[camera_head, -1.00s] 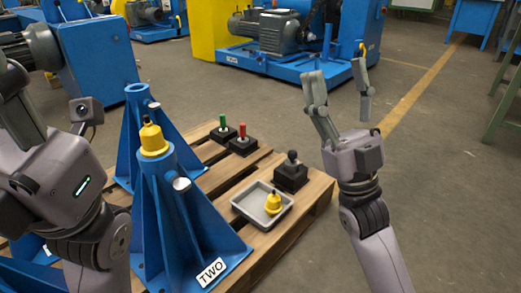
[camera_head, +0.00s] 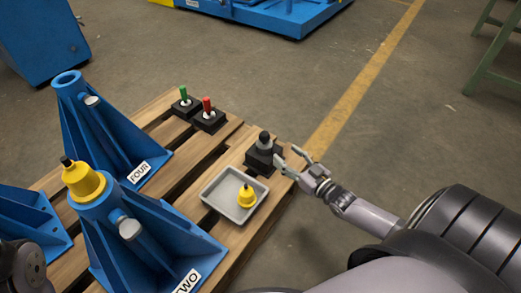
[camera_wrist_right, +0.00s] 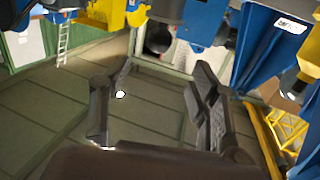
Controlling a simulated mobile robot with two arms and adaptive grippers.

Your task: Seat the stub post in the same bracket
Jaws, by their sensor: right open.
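A short dark post (camera_head: 264,141) with a rounded top, which looks like the stub post, stands upright in a black block (camera_head: 261,162) on the pallet's right side. My right gripper (camera_head: 286,155) is open beside it, on its right, with the fingers pointing toward it. I cannot tell whether they touch it. In the right wrist view the two fingers (camera_wrist_right: 150,100) are apart with nothing between them. The blue bracket marked TWO (camera_head: 155,238) carries a yellow flanged piece (camera_head: 84,183) with a dark tip. The blue bracket marked FOUR (camera_head: 112,132) has an open round top. My left gripper's fingers are not visible.
A grey tray (camera_head: 219,206) holds another yellow piece (camera_head: 246,197), close to the black block. A green-topped post (camera_head: 184,94) and a red-topped post (camera_head: 207,105) stand in black blocks farther back. Open floor lies right of the pallet (camera_head: 240,262).

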